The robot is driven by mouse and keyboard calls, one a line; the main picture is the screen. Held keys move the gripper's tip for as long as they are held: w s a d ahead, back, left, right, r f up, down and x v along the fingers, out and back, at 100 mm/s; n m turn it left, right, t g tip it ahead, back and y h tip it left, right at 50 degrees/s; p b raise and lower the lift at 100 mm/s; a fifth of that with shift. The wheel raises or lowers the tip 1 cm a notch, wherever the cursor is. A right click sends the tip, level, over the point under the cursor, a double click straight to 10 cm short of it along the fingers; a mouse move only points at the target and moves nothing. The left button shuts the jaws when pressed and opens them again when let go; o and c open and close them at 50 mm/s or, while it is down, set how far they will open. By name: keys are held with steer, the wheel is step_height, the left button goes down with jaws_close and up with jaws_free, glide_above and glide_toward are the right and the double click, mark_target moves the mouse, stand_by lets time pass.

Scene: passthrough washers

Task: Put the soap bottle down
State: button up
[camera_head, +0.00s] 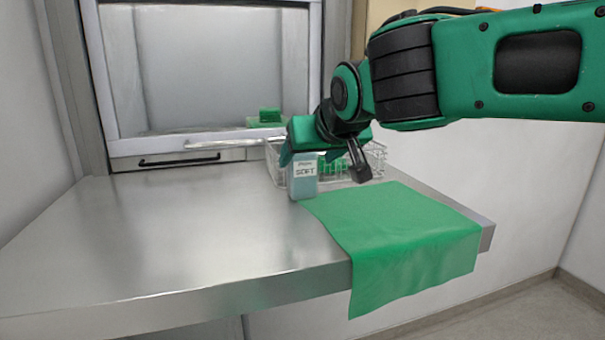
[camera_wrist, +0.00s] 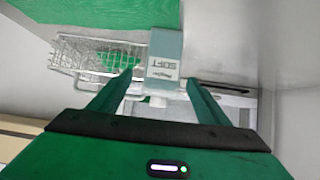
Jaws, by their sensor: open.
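The soap bottle (camera_head: 303,178) is a pale blue-green block with a light label reading "SOFT". It stands upright on the steel counter, by the back left corner of the green cloth and in front of the wire basket. My gripper (camera_head: 322,160) is open just above and behind it in the head view. In the wrist view the soap bottle (camera_wrist: 165,60) lies ahead, between and beyond the two spread fingers (camera_wrist: 163,85). Its white cap points toward my gripper. The fingers do not appear to touch it.
A wire basket (camera_head: 375,160) with green items stands right behind the bottle. A green cloth (camera_head: 400,225) hangs over the counter's front edge. The steel counter (camera_head: 170,230) is bare on the left. A washer opening (camera_head: 200,70) is at the back.

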mark_target(302, 161)
steer(key=shift+x, duration=2.6)
steer(key=shift+a+r, duration=0.15)
steer(key=c, duration=1.6)
steer(key=shift+o, duration=0.2)
steer(key=shift+r, duration=0.1)
